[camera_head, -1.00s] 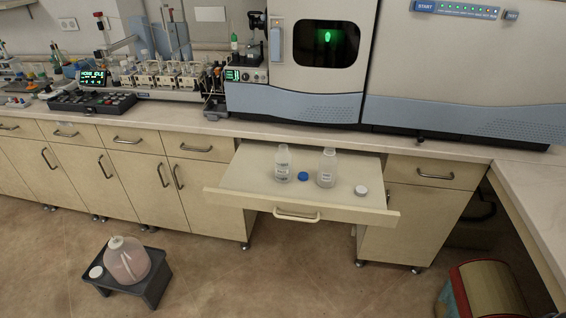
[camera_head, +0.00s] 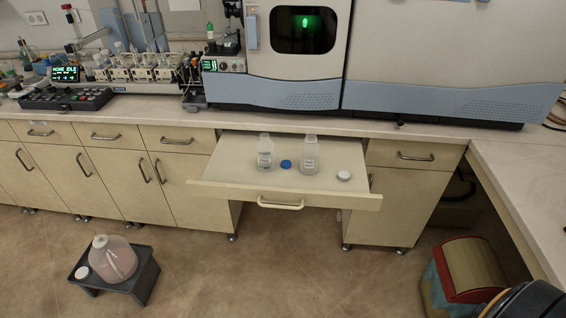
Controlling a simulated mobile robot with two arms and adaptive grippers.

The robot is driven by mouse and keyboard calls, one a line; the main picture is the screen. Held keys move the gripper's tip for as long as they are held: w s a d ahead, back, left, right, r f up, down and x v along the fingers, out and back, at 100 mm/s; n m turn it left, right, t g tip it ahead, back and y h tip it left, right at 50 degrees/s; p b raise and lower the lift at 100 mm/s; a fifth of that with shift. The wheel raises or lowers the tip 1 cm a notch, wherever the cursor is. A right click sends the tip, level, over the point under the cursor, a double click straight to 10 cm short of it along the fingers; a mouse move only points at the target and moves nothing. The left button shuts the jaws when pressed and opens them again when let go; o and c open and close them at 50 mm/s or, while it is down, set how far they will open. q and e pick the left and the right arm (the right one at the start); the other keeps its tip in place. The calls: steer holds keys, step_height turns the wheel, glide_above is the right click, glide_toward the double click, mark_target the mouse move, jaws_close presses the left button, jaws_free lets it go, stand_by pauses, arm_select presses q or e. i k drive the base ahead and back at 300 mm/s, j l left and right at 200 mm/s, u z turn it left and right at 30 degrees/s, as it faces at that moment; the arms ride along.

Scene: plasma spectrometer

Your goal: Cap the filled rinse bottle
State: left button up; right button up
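Two clear open-necked bottles stand upright on a pulled-out drawer shelf (camera_head: 230,172). The left bottle (camera_head: 265,155) is slimmer and carries a label. The right bottle (camera_head: 309,157) is a little larger, also labelled. Neither bottle has a cap on. I cannot read the labels or tell how full each bottle is. A blue cap (camera_head: 286,164) lies between the two bottles. A white cap (camera_head: 344,176) lies on the shelf to the right of the right bottle. Neither of my grippers shows in the head view.
The shelf sticks out below the counter (camera_head: 120,113), its handle (camera_head: 280,202) facing me. The spectrometer (camera_head: 280,75) stands behind. A stool (camera_head: 140,282) with a round jug (camera_head: 112,258) is on the floor at left, a red-and-tan bin (camera_head: 472,268) at right. Floor between is clear.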

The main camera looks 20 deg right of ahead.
mark_target(265, 150)
steer(key=i+z, duration=0.7)
steer(key=i+j+z, duration=0.1)
steer(key=z, duration=0.25)
steer(key=i, duration=0.05)
